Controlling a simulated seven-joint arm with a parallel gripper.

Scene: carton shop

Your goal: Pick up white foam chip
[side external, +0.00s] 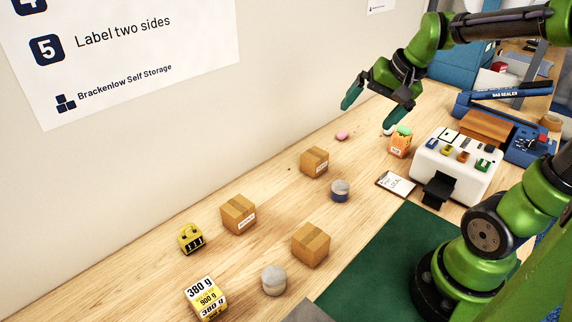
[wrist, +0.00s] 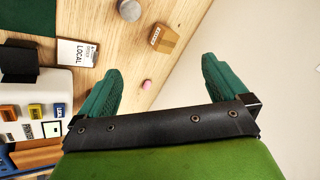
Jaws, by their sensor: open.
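A small white piece (side external: 388,131), probably the white foam chip, shows in the side view just below my gripper's right fingertip, next to an orange carton. It is partly hidden and too small to make out well. I cannot pick it out in the wrist view. My gripper (side external: 372,109) is open and empty above the far part of the table; its green fingers (wrist: 160,69) are wide apart in the wrist view. A small pink piece (side external: 342,135) lies on the wood beyond the brown boxes; it also shows between the fingers in the wrist view (wrist: 146,86).
The orange carton with green top (side external: 399,143) stands close to the white piece. A white label machine (side external: 457,160) and a label card (side external: 396,184) are to the right. Several brown boxes (side external: 315,161) and round tins (side external: 340,191) stand nearer. A wall (side external: 270,90) runs along the left.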

